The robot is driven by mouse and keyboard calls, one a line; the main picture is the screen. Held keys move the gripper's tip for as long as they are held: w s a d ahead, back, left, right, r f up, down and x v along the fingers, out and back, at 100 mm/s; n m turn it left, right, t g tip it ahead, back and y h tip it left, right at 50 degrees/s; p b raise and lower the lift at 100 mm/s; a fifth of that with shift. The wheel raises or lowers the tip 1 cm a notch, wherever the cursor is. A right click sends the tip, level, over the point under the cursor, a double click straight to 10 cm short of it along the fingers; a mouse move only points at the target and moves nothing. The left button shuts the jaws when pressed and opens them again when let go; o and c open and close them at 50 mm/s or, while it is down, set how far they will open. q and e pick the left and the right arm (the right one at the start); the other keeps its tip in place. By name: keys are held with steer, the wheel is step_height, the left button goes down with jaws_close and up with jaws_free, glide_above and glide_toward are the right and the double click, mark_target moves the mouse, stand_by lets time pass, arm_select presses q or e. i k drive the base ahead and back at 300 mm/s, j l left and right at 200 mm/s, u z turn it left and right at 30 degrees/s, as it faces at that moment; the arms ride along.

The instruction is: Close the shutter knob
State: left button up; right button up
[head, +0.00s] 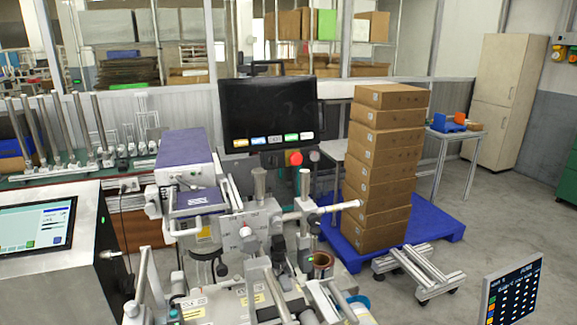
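A labelling-type machine (245,235) with metal posts, rods and clamps stands in the middle of the head view. I cannot tell for sure which of its small parts is the shutter knob. A red round button (294,158) and a small dark round knob (314,156) sit below the machine's black monitor (268,108). A metal rod with a pale round end (353,204) sticks out to the right. I make out neither gripper among the crowded metal parts at the bottom.
A silver console with a lit touchscreen (35,229) stands at the left. Stacked cardboard boxes (383,165) stand on a blue pallet (437,223) at the right, with a low metal frame (420,272) in front. Another screen (511,292) is at lower right. Grey floor (520,225) is free there.

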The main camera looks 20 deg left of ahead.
mark_target(150, 208)
steer(key=u, duration=1.3)
